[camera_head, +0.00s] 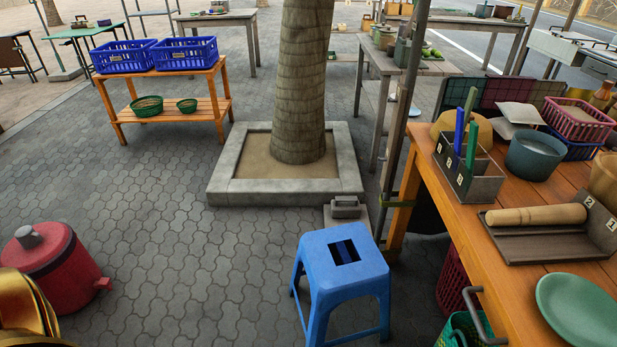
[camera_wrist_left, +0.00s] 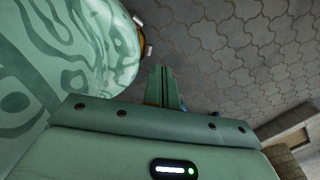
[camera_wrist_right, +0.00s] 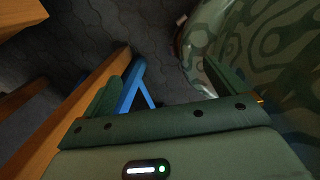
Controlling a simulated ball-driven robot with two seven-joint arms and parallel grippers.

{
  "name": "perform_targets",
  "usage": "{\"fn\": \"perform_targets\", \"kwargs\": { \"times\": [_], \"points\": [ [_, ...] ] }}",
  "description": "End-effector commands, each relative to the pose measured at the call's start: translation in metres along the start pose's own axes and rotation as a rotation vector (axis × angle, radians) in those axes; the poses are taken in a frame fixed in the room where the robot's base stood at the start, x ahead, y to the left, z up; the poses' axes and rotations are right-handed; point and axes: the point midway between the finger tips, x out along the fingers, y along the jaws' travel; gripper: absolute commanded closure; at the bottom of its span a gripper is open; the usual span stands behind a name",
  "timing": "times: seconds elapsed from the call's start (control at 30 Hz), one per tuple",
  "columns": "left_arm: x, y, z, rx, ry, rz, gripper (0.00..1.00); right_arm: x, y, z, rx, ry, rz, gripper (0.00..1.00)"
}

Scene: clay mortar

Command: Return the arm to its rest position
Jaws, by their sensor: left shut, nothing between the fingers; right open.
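My left gripper (camera_wrist_left: 166,88) shows in the left wrist view with its green fingers pressed together and nothing between them. It hangs above the grey paving, close to my own green patterned body. My right gripper (camera_wrist_right: 164,84) shows in the right wrist view with its fingers wide apart and empty. It is beside the wooden table edge (camera_wrist_right: 88,85), with part of the blue stool (camera_wrist_right: 134,88) seen between and beyond the fingers. Neither gripper shows in the head view.
In the head view, the wooden table (camera_head: 455,215) at the right holds a wooden pestle (camera_head: 535,215) on a dark tray, a green plate (camera_head: 583,308) and a utensil box (camera_head: 468,178). A blue stool (camera_head: 343,265) stands left of it. Paving (camera_head: 190,240) is open at centre left.

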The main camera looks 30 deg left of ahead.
Motion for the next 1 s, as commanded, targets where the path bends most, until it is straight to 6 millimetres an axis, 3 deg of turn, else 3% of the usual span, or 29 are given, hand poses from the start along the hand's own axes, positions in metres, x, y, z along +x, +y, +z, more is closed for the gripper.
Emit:
{"fn": "perform_targets", "kwargs": {
  "times": [0.03, 0.3, 0.5, 0.7, 0.77, 0.9, 1.0],
  "points": [
    [-0.038, -0.005, -0.006, -0.017, 0.032, -0.007, 1.00, -0.038, 0.005, -0.006, 0.017, 0.032, 0.007, 0.04],
    [-0.135, 0.003, 0.009, -0.106, 0.085, 0.020, 1.00, -0.135, -0.003, 0.009, 0.106, 0.085, -0.021, 0.04],
    [-0.192, 0.011, 0.027, -0.161, 0.094, 0.042, 1.00, -0.192, -0.011, 0.027, 0.161, 0.093, -0.043, 0.04],
    [-0.211, 0.017, 0.038, -0.187, 0.092, 0.054, 1.00, -0.212, -0.017, 0.038, 0.187, 0.091, -0.054, 0.04],
    [-0.206, 0.019, 0.040, -0.189, 0.090, 0.055, 1.00, -0.206, -0.019, 0.040, 0.190, 0.089, -0.056, 0.04],
    [-0.174, 0.024, 0.044, -0.190, 0.079, 0.060, 1.00, -0.175, -0.024, 0.044, 0.191, 0.079, -0.061, 0.04],
    [-0.174, 0.024, 0.044, -0.190, 0.079, 0.060, 1.00, -0.175, -0.024, 0.044, 0.191, 0.079, -0.061, 0.04]
  ]
}}
